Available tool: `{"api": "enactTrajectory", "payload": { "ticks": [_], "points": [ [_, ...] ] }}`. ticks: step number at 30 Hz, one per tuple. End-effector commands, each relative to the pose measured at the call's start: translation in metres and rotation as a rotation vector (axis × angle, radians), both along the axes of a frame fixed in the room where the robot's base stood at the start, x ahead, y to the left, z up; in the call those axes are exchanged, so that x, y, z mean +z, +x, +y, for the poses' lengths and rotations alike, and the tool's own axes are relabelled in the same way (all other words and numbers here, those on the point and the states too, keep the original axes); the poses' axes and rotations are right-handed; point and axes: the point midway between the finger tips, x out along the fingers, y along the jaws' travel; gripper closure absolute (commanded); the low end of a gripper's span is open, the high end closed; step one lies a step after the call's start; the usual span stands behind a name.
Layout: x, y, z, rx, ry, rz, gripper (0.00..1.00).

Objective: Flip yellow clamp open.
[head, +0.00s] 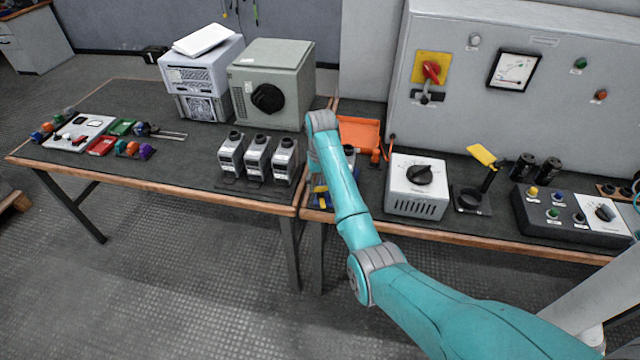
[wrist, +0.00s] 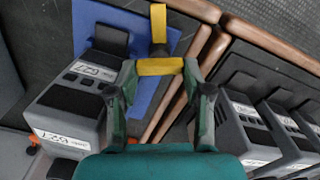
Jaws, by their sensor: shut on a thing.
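The yellow clamp (wrist: 158,66) shows in the wrist view as a crossbar with a narrow stem running up from it, over a blue plate (wrist: 120,22). My gripper (wrist: 159,70) is shut on the crossbar, with one finger at each end. In the head view a bit of the yellow clamp (head: 321,190) shows beside my forearm, near the front edge of the bench. My arm hides my gripper and most of the clamp there.
A dial box (head: 412,186) and a yellow-flapped stand (head: 483,156) are to the right. An orange tray (head: 360,132) lies behind.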

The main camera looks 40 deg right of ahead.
Motion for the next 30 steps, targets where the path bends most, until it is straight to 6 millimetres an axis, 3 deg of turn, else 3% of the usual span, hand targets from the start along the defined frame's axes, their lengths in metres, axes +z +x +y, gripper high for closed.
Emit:
{"api": "enactTrajectory", "payload": {
  "ticks": [15, 30],
  "points": [
    [-0.0004, -0.0014, -0.0013, -0.336, 0.000, 0.001, 0.85],
    [-0.0004, -0.0016, -0.0013, -0.397, 0.000, 0.001, 0.85]
  ]
}}
